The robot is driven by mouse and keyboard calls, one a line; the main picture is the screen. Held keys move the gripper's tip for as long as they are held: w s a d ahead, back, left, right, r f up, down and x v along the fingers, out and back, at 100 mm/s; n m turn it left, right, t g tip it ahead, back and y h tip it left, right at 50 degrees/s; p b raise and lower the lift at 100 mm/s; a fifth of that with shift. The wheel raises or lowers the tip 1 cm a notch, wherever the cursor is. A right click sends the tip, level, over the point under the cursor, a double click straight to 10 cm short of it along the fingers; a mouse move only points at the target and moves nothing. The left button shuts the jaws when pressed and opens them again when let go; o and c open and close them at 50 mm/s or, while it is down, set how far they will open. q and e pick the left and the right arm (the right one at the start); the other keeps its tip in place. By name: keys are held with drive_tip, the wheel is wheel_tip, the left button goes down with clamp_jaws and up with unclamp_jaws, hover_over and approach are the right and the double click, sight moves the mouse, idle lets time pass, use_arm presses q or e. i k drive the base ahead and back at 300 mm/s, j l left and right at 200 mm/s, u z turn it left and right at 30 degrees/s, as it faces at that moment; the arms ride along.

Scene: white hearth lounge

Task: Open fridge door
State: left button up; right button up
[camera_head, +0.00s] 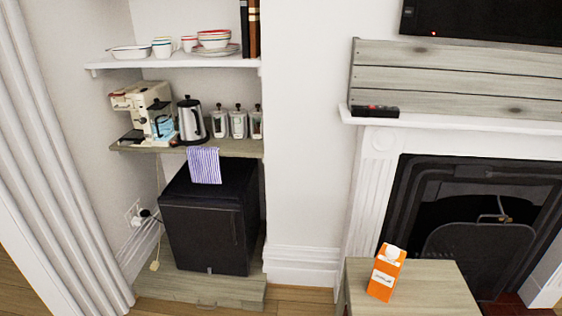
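The fridge (203,237) is a small black box in the alcove at the left, under a wooden shelf. It stands on a low wooden platform. Its front door looks shut, with a thin vertical handle line (235,228) near the right edge of the front. A striped purple and white cloth (204,165) hangs from the shelf edge over the top of the fridge. Neither of my grippers shows in the head view.
The shelf (226,147) above holds a coffee machine (148,108), a kettle (191,120) and several jars. A small wooden table (432,290) with an orange carton (385,277) stands at the lower right, before the fireplace (470,220). Plugs and cables (143,215) are left of the fridge.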

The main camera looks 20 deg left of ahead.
sight(203, 234)
drive_tip(key=u, duration=1.35)
